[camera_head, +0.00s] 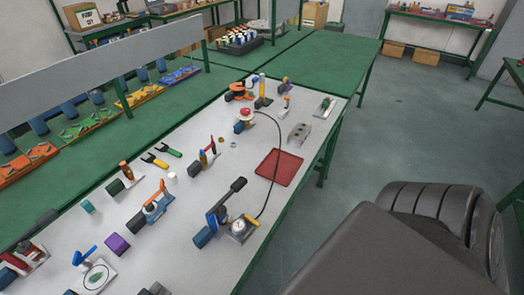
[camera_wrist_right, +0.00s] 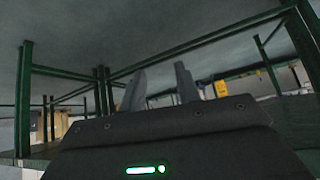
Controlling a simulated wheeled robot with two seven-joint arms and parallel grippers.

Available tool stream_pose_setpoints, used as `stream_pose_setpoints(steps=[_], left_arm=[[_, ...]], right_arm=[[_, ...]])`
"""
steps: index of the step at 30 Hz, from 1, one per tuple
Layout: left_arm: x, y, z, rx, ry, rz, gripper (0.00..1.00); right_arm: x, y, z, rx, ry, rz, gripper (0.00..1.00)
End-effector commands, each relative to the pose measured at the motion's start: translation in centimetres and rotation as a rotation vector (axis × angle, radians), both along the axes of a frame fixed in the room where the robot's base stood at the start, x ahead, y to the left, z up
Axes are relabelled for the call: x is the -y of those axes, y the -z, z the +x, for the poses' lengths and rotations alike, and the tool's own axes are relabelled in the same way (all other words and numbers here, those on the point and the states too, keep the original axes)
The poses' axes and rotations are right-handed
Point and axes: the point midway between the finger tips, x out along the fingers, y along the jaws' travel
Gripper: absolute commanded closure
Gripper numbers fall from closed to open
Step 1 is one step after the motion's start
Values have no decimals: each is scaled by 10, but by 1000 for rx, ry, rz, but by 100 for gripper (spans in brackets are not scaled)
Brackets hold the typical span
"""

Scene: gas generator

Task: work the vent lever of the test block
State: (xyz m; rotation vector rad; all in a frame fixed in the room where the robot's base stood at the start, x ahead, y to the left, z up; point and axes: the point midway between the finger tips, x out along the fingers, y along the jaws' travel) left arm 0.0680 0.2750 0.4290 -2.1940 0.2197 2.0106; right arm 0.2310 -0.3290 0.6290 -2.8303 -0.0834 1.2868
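In the head view a blue unit (camera_head: 204,237) with a long black lever (camera_head: 230,196) stands on the bench's near right part. The lever slants up to the right. A round-dial gauge block (camera_head: 240,229) sits beside it, and a thin dark hose (camera_head: 279,168) runs from there to a red-topped piece (camera_head: 245,115). I cannot tell for sure which piece is the test block or its vent lever. My right gripper (camera_wrist_right: 160,84) shows only in the right wrist view, with its fingers apart and nothing between them. My left gripper is in no view.
A red tray (camera_head: 279,167) and a grey metal block (camera_head: 300,133) lie near the bench's right edge. Several small lever devices and tools crowd the white top. The green bench (camera_head: 325,62) behind is mostly clear. Green frame legs (camera_wrist_right: 103,105) show around my right gripper.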

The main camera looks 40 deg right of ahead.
Motion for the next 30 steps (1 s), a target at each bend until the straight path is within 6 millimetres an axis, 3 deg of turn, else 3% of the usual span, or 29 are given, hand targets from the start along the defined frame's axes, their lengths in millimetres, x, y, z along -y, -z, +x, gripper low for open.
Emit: stream_pose_setpoints(steps=[1, 6, 9, 12, 15, 18, 23, 30], left_arm=[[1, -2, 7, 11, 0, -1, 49], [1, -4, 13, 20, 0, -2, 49], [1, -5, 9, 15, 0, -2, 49], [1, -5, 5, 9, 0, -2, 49], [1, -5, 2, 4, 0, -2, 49], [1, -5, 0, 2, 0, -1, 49], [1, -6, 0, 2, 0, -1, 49], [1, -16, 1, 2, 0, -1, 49]], right_arm=[[7, -43, 12, 78, -8, 0, 67], [10, -167, 39, 287, -60, 5, 67], [3, -221, 44, 370, -97, 5, 67], [-3, -257, 46, 424, -127, 5, 67], [-7, -276, 46, 452, -143, 5, 67], [-9, -283, 46, 462, -150, 5, 67], [-10, -282, 51, 463, -149, 6, 67], [-16, -269, 86, 465, -146, 7, 67]])
